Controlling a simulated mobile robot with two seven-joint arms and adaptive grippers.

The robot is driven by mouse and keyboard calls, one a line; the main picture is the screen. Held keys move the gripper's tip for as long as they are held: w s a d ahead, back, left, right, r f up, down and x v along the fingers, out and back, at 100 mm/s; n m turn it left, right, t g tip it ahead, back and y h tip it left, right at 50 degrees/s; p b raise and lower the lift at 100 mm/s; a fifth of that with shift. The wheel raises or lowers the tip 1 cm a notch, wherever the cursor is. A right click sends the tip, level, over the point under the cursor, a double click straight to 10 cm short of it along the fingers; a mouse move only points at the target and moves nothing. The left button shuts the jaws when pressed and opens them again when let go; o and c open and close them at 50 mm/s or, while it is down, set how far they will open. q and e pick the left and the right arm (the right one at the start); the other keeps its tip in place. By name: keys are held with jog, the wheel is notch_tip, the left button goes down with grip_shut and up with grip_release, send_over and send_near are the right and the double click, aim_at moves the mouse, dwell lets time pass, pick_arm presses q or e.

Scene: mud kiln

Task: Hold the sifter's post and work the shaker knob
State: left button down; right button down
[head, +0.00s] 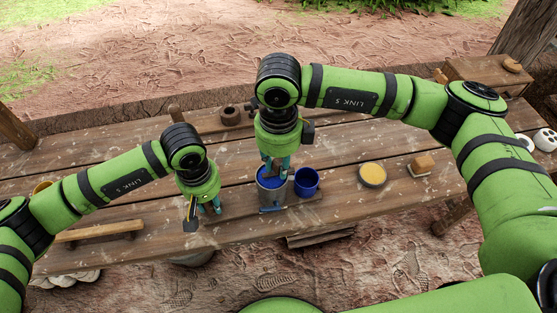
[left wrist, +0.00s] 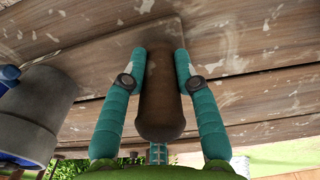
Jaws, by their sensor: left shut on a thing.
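My left gripper (head: 208,208) is low over the front of the table, left of a grey can with a blue inside (head: 272,197). In the left wrist view its teal fingers (left wrist: 160,70) are shut on a brown, round wooden post (left wrist: 160,100), one finger on each side. The post is mostly hidden in the head view. A grey cylinder with a blue part (left wrist: 35,110) shows at the left of the left wrist view. My right gripper (head: 275,168) points down at the grey can's top. Its fingertips overlap the blue opening; I cannot make out a knob between them.
A blue cup (head: 307,181) stands just right of the grey can. A round dish of yellow material (head: 373,175) and a brown block (head: 422,162) are further right. A small dark pot (head: 231,115) is behind. A wooden piece (head: 100,231) lies at front left.

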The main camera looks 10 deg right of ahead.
jog(key=shift+s+a, duration=0.2)
jog(key=shift+a, duration=1.55)
jog(key=c, duration=1)
grip_release()
jog(key=shift+w+r, duration=0.1)
jog(key=shift+r, duration=0.3)
notch_tip(320, 180, up, 11)
jog(key=shift+r, duration=0.1)
